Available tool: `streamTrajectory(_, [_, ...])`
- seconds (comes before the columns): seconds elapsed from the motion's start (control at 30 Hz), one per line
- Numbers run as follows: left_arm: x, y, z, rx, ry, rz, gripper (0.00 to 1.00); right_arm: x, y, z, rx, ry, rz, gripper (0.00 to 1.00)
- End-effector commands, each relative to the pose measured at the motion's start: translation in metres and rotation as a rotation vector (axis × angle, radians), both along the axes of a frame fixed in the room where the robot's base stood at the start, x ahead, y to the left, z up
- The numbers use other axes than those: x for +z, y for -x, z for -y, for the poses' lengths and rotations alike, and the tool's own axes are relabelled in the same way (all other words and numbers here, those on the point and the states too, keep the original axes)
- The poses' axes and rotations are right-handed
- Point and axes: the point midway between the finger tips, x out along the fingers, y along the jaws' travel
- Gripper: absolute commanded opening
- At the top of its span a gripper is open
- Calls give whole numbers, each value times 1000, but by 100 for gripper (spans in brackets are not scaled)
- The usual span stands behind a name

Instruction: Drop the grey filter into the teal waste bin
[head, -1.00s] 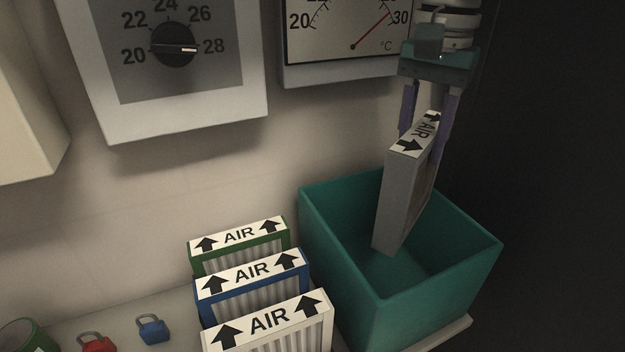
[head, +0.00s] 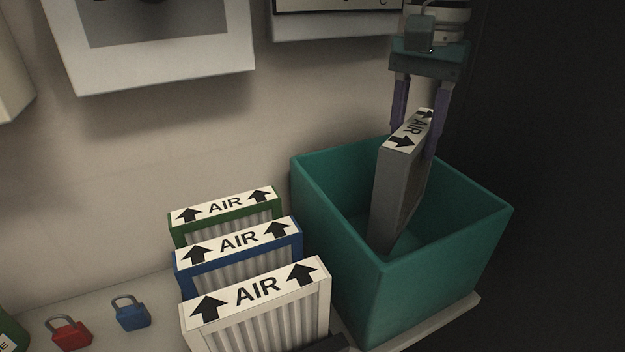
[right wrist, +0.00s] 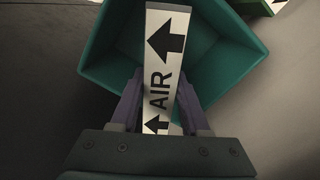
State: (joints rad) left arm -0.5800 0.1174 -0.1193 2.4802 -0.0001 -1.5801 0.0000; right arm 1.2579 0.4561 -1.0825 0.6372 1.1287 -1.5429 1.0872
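The grey filter (head: 400,190) is a thin slab with a white AIR label on its top edge. It hangs tilted, with its lower part inside the opening of the teal waste bin (head: 440,285) and its top above the rim. My right gripper (head: 417,128) comes from above, its purple fingers shut on the filter's top end. In the right wrist view, the filter's label (right wrist: 165,55) lies between the fingers (right wrist: 160,85), over the bin (right wrist: 232,62). The filter's bottom end is low in the bin; whether it touches the floor I cannot tell. My left gripper is not in view.
Green (head: 225,208), blue (head: 238,245) and white (head: 262,305) filters stand left of the bin on a shelf (head: 150,300). A red padlock (head: 70,332) and a blue padlock (head: 131,315) lie farther left. A wall with gauge panels stands behind.

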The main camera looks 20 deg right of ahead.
Motion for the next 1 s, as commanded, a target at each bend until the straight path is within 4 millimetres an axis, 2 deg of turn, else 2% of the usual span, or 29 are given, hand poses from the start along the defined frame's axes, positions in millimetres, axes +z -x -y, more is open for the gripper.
streamTrajectory(0.03, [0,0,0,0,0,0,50,0,0,0,0,-1,1,51])
streamTrajectory(0.3, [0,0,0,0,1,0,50,0,0,0,0,0,0,79])
streamTrajectory(0.57, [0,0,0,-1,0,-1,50,2,0,0,0,0,0,79])
streamTrajectory(0.67, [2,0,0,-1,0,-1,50,12,-1,0,0,-2,2,79])
streamTrajectory(1.0, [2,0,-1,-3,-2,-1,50,77,-1,0,0,-1,4,79])
